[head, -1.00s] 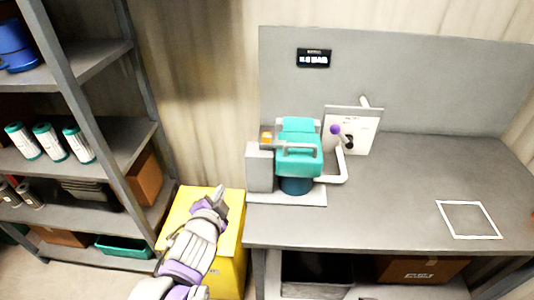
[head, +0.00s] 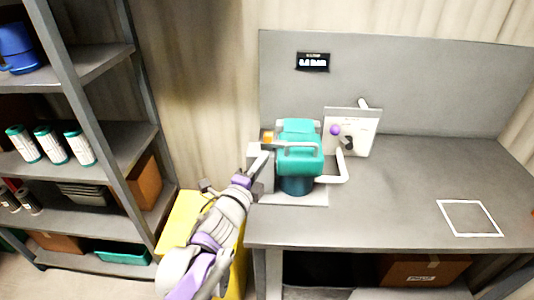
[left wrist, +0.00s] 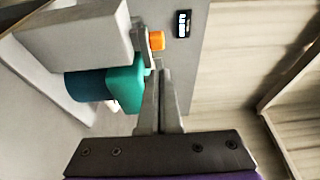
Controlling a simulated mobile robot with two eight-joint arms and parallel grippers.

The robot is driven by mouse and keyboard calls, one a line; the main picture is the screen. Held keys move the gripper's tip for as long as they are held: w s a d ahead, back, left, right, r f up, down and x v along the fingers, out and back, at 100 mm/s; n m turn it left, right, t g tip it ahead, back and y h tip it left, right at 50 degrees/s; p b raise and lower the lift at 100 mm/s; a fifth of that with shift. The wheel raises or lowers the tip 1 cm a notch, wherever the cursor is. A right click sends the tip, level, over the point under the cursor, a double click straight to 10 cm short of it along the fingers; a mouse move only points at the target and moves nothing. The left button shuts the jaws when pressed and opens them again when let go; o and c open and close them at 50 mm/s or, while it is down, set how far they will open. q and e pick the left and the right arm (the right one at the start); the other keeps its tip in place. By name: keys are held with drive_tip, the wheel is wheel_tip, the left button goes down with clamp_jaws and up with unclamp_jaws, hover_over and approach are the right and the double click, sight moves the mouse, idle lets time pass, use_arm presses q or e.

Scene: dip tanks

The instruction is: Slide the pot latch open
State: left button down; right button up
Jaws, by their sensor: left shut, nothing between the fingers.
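The pot (head: 298,185) has a dark blue body and a teal lid (head: 299,150) with a grey handle bar. It stands upright on a plate on the grey bench. A small orange piece (head: 267,137), perhaps the latch knob, sits at the lid's left side; it also shows in the left wrist view (left wrist: 157,41). My left gripper (head: 265,156) is shut and empty at the pot's left side, just below the orange piece in the head view. In the left wrist view its fingers (left wrist: 164,75) lie close beside the teal lid; whether they touch it I cannot tell. My right gripper is not in view.
A grey block (head: 266,184) stands left of the pot. A white pipe (head: 342,167) and a panel with a purple-knobbed lever (head: 335,130) stand at its right. A yellow bin (head: 180,223) is below my left arm. The bench's right side is clear apart from a white outlined square (head: 469,218).

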sight(275, 142)
use_arm(q)
drive_tip(key=x, duration=0.8)
drive_tip(key=shift+w+d, duration=0.15)
drive_tip(key=shift+w, duration=0.2)
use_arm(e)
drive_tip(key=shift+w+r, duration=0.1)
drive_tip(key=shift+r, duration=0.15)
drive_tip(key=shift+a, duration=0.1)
